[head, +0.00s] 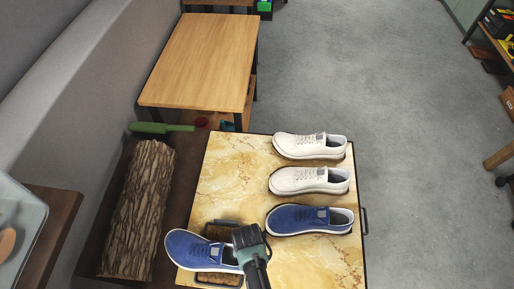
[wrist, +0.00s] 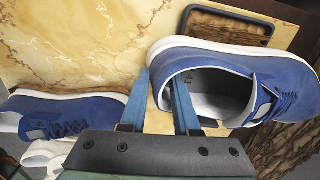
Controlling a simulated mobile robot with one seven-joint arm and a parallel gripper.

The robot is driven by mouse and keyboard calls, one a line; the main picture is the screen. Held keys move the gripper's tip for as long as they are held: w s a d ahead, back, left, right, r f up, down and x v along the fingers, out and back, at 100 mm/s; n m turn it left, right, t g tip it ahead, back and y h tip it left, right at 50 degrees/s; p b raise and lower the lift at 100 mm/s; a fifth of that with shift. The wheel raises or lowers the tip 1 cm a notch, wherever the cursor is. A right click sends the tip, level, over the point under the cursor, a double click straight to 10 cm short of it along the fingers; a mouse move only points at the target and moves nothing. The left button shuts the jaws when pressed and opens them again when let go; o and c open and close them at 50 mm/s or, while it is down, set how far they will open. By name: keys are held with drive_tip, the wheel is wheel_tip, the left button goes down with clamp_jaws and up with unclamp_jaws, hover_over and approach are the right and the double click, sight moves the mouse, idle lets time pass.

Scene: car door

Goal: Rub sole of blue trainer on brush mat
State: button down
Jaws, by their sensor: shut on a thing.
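The held blue trainer (head: 197,250) has a white sole and lies over the brush mat (head: 218,280), toe to the left. My gripper (head: 245,250) is shut on its heel end. In the wrist view, one finger of my gripper (wrist: 164,88) is outside the trainer (wrist: 285,85) and the other is inside its opening. The mat is brown with a dark frame; part of it shows behind the trainer in the wrist view (wrist: 225,27). The trainer hides its middle, and I cannot tell whether the sole touches it.
A second blue trainer (head: 305,220) and two white trainers (head: 305,181) (head: 303,145) stand on the right of the marbled table (head: 233,165). A bark-covered log (head: 138,210) and a green-handled object (head: 160,128) lie to the left. The marbled top's upper left is clear.

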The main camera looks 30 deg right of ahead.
drive_tip(key=shift+w+a, duration=0.45)
drive_tip(key=shift+a, duration=0.2)
drive_tip(key=shift+w+a, duration=0.4)
drive_tip(key=shift+a, duration=0.2)
drive_tip(key=shift+s+d+p, duration=0.6)
drive_tip(key=shift+s+d, duration=1.15)
drive_tip(key=shift+d, duration=0.75)
drive_tip(key=shift+w+a+b, duration=0.1)
drive_tip(key=shift+w+a, duration=0.5)
drive_tip(key=shift+a, duration=0.25)
drive_tip(key=shift+w+a+b, duration=0.1)
drive_tip(key=shift+w+a, duration=0.45)
drive_tip(key=shift+a, duration=0.3)
drive_tip(key=shift+w+a+b, duration=0.1)
drive_tip(key=shift+w+a, duration=0.5)
drive_tip(key=shift+a, duration=0.25)
wheel_tip(320, 180, up, 8)
drive_tip(key=p, duration=0.8)
drive_tip(key=shift+w+d, duration=0.1)
